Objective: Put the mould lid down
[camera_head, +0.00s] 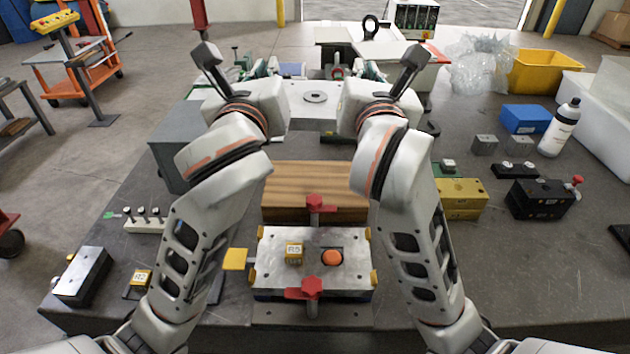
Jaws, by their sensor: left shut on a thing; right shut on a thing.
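The mould lid (314,112) appears as a pale metal plate with a round ring on top, held level between my two grippers toward the back of the bench. My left gripper (264,72) is shut on its left side. My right gripper (370,72) is shut on its right side. The fingers are largely hidden behind my wrists, and whether the lid touches anything beneath it cannot be told. A mould base (283,278) labelled R5, with an orange round part and red clamps (312,287), sits at the front middle.
A striped wooden block (310,180) stands behind the R5 base, between my arms. A grey box (180,150) stands at left. A brass block (460,198), a black block (540,202), a blue box (526,118) and a white bottle (562,130) stand at right. Bare bench lies front right.

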